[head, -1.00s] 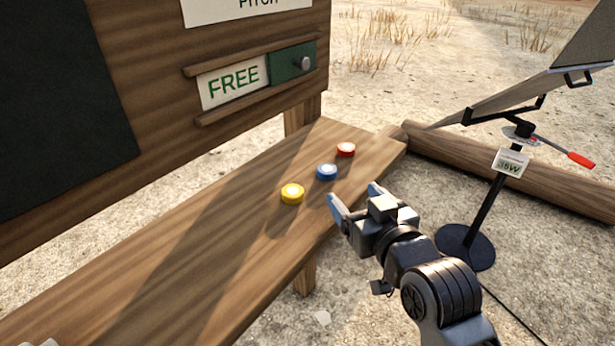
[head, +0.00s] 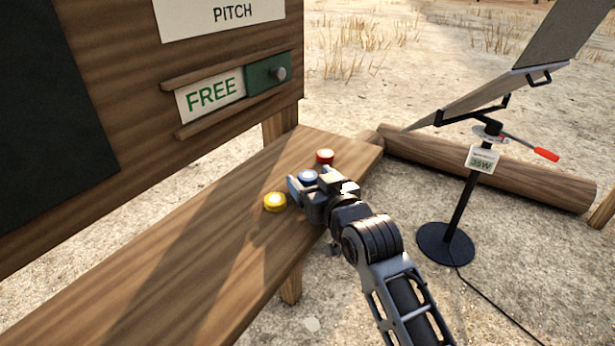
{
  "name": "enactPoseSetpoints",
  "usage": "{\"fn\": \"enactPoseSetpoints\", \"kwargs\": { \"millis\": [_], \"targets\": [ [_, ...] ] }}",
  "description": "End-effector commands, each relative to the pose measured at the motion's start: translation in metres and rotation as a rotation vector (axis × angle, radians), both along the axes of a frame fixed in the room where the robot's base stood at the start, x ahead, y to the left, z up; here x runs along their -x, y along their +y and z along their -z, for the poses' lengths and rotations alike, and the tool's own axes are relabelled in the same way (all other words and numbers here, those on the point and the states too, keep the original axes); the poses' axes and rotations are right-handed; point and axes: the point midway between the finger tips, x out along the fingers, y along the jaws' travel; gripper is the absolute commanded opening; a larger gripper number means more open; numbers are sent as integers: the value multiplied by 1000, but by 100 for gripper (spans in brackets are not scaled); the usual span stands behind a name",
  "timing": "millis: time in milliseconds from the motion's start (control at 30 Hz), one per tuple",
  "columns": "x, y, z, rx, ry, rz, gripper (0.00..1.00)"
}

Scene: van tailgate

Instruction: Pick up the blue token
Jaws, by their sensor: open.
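The blue token (head: 308,177) lies on the wooden bench (head: 203,228), between a yellow token and a red token. It is a small round disc with a pale top, and its near side is partly hidden by my gripper. My gripper (head: 308,185) is at the blue token, with its jaws open. One fingertip shows to the left of the token; the other is mostly hidden behind the gripper's body. I cannot tell whether the fingers touch the token.
The yellow token (head: 275,202) is close to the left of my gripper. The red token (head: 325,157) is just behind it. A board with a FREE sign (head: 212,94) rises behind the bench. A stand (head: 463,195) with a tilted panel and a log (head: 510,170) are at the right.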

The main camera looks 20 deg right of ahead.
Motion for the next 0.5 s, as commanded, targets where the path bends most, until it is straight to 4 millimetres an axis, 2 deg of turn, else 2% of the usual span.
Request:
{"fn": "enactPoseSetpoints", "kwargs": {
  "millis": [200, 500],
  "targets": [
    [0, 0, 1, 0, 1, 0, 74],
    [0, 0, 1, 0, 1, 0, 45]
  ]
}}
